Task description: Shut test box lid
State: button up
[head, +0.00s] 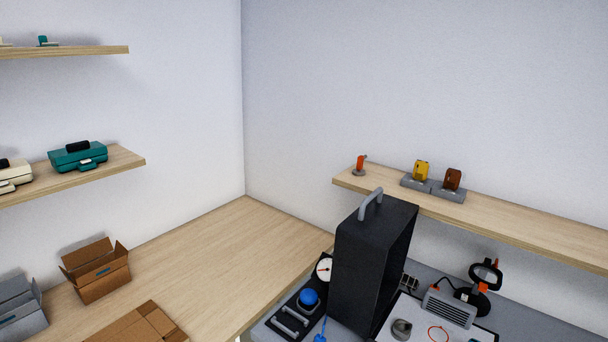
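A tall black box-shaped part with a grey handle (371,203) on its top edge stands upright at the lower middle right; I take this black part (362,262) to be the test box lid, standing open. Its right side looks hollow. To its left is a dark panel with a round white gauge (324,268), a blue knob (309,297) and metal bars. The lower part of the test box is cut off by the frame's bottom edge or hidden behind the lid. My gripper is not in view.
Right of the lid lie a white mat (462,333), a grey vented device (450,308) and a black stand magnifier (486,274). A wall shelf (520,226) runs behind. A brown carton (97,272) stands on the wooden bench (215,255), whose middle is clear.

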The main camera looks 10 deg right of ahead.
aim_at(371, 244)
jog(key=u, duration=0.25)
jog(key=i, duration=1.4)
jog(key=z, duration=0.7)
